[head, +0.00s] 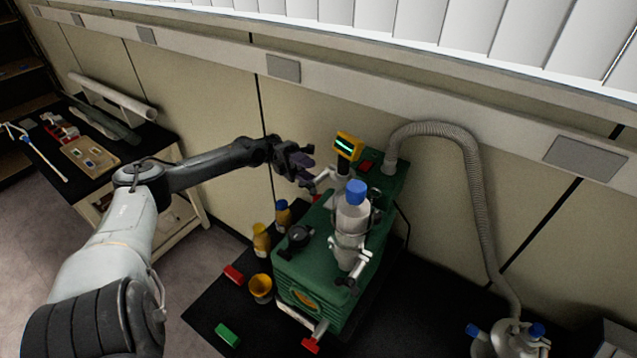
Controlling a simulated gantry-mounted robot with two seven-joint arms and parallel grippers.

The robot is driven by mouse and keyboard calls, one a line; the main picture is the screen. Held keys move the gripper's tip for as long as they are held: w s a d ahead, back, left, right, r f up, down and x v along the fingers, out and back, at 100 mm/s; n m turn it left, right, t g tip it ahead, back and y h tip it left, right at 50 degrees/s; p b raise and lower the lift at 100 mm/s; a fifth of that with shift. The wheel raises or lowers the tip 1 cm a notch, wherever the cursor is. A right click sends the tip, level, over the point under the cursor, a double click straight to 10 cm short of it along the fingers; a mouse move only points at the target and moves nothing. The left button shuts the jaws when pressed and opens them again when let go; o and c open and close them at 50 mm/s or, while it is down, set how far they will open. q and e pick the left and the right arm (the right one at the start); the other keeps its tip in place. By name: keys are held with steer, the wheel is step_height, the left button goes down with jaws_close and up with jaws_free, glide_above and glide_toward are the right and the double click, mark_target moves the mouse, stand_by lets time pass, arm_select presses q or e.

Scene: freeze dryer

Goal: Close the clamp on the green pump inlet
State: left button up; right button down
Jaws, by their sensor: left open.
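The green pump (312,262) stands on a black bench. A yellow gauge with a lit green display (348,146) rises on a dark stem at its back. A silver fitting with small red parts, seemingly the inlet clamp (322,181), sits below the gauge; it is too small to tell how far it stands open. My left gripper (306,168) is open, just left of the gauge and next to this fitting. It looks empty, and I cannot tell whether it touches the fitting. My right gripper is not in view.
A blue-capped bottle (352,225) stands in a holder on the pump. A ribbed grey hose (470,180) runs from the pump's back to the right. Amber bottles (261,240), a yellow cup (260,288) and red and green blocks (227,334) lie at the left.

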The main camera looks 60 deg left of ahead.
arm_select(q)
steer(key=shift+b+v, duration=0.7)
steer(key=shift+v, duration=1.05)
steer(key=shift+c, duration=0.2)
